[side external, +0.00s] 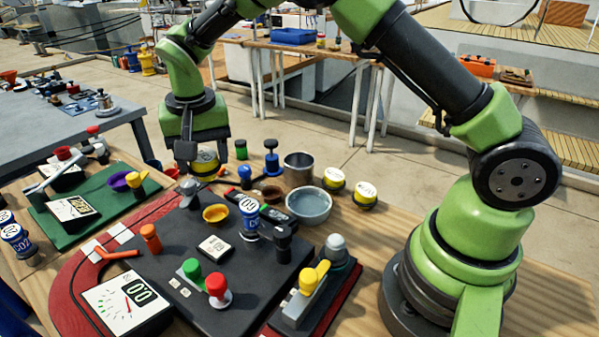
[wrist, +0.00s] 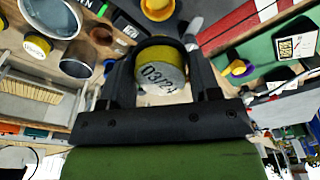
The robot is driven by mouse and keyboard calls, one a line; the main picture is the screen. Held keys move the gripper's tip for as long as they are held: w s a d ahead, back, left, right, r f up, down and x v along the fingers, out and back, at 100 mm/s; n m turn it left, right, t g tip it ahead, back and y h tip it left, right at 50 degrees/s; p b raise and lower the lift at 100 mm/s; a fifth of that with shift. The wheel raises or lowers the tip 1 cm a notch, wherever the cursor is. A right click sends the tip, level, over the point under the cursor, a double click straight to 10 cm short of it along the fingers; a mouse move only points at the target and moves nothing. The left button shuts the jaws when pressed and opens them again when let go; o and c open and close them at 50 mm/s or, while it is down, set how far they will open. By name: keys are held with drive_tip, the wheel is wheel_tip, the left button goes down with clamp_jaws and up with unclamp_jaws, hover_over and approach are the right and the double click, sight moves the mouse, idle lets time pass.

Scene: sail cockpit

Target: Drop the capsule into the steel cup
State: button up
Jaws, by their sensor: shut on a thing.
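The capsule (side external: 204,163) is a short round yellow and black piece, held up off the table at the left of the side external view. In the wrist view the capsule (wrist: 160,72) shows a yellow side and a pale end printed with dark characters. My gripper (side external: 205,157) is shut around it, a finger on each side. The steel cup (side external: 299,170) stands upright to the right of my gripper, behind a grey bowl. The steel cup (wrist: 77,60) shows at the upper left of the wrist view. The capsule is apart from the cup.
The grey bowl (side external: 309,205) stands just in front of the cup. Two similar yellow pieces (side external: 333,179) (side external: 365,194) stand right of it. A black panel (side external: 190,255) fills the front.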

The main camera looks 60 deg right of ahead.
drive_tip(key=shift+d, duration=0.1)
drive_tip(key=s+d+r, duration=0.1)
drive_tip(key=s+d, duration=0.1)
drive_tip(key=d, duration=1)
drive_tip(key=s+d+r, duration=0.2)
drive_tip(key=d, duration=1)
wheel_tip(320, 180, down, 6)
drive_tip(key=o, duration=1)
